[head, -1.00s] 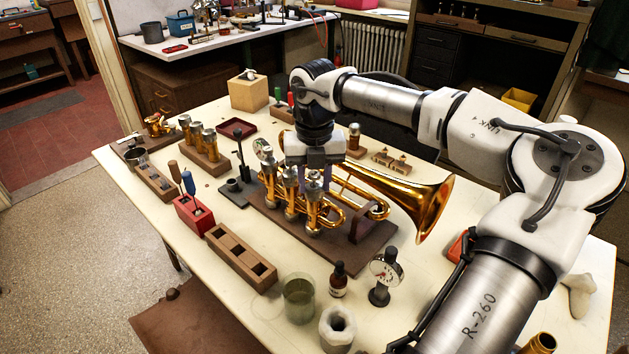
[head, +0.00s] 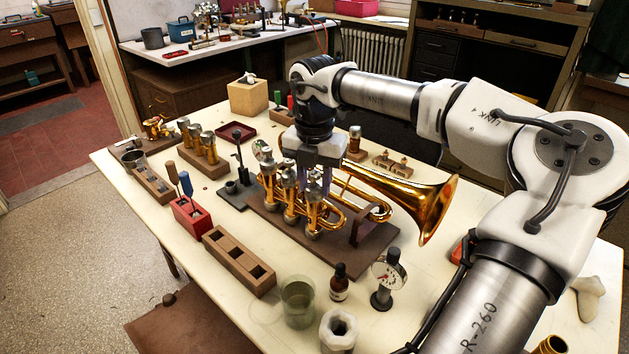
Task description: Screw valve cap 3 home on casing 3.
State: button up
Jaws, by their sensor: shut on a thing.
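The brass horn (head: 419,209) lies on a brown board (head: 356,258) in the middle of the bench. Its valve casings stand upright in a row at its left part, with silvery tops. My gripper (head: 314,188) points down at the right, nearest end of this row. Its purple fingers are shut on what looks like valve cap 3 (head: 314,186), at the top of the nearest casing, casing 3 (head: 313,214). The fingers partly hide the cap. I cannot tell from here how closely the cap sits on the casing.
A wooden block with square pockets (head: 239,262), a red screwdriver stand (head: 191,217), a glass jar (head: 297,303), a brown bottle (head: 339,283) and a dial gauge (head: 387,278) stand in front. A black stand (head: 240,185) is left of the horn. Bare bench shows at front left.

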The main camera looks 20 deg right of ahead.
jog(key=shift+f+m+b, duration=0.1)
jog(key=shift+m+b, duration=0.4)
jog(key=shift+m, duration=0.2)
jog(key=m+b, duration=0.1)
jog(key=m, duration=0.1)
jog(key=shift+m, duration=0.9)
jog(key=m, duration=0.5)
jog(key=m, duration=0.5)
